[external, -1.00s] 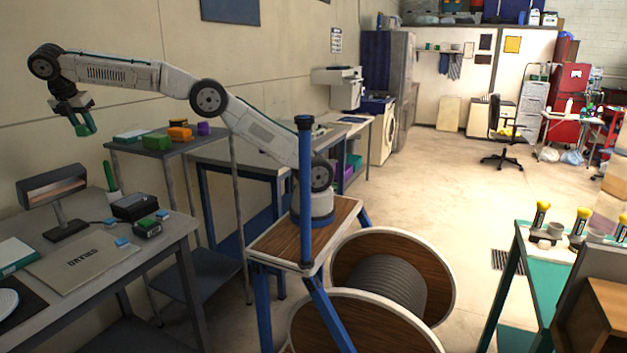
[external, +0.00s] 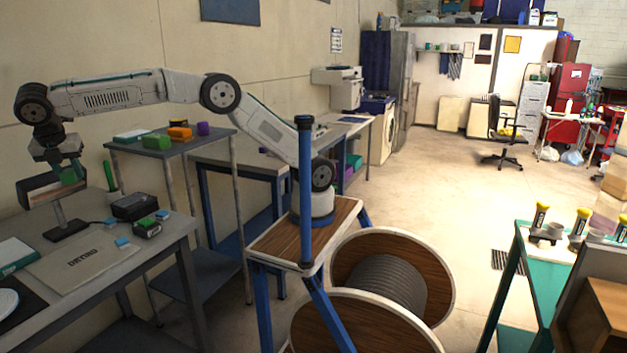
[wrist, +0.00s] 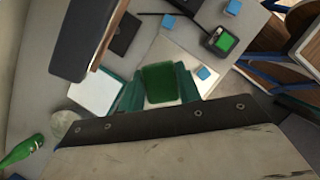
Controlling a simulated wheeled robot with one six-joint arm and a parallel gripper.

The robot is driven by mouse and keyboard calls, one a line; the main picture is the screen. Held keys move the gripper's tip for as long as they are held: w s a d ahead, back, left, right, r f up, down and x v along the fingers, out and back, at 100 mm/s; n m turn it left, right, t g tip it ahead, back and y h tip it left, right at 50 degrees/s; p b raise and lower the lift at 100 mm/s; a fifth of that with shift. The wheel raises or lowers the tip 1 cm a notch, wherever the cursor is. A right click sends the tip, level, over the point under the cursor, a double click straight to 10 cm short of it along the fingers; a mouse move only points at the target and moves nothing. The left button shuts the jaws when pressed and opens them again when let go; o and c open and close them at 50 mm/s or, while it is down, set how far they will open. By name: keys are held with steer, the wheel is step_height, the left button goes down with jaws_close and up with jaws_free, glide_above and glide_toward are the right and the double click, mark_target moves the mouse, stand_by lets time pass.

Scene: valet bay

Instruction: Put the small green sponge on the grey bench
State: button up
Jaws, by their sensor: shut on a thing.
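My gripper (external: 69,168) points down above the grey bench (external: 168,236) at the left, level with the lamp head. It is shut on the small green sponge (external: 68,177), which is partly hidden by the fingers in the external view. In the wrist view the sponge (wrist: 158,83) is a dark green block between the two teal fingers. The sponge is apart from the bench top, held in the air. It overlaps the lamp head in the external view; I cannot tell the gap between them.
On the bench are a desk lamp (external: 66,230), a flat grey-beige case (external: 85,262), a black box (external: 133,206), small blue blocks and a dark box with a green top (external: 148,227). A higher stand (external: 205,145) behind holds green, orange and purple items. The bench's front right corner is bare.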

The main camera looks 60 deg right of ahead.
mark_target(93, 242)
step_height(93, 242, down, 20)
steer(key=shift+r, duration=0.1)
stand_by(0.5)
steer(key=shift+f, duration=0.2)
stand_by(0.3)
steer(key=o, duration=1.1)
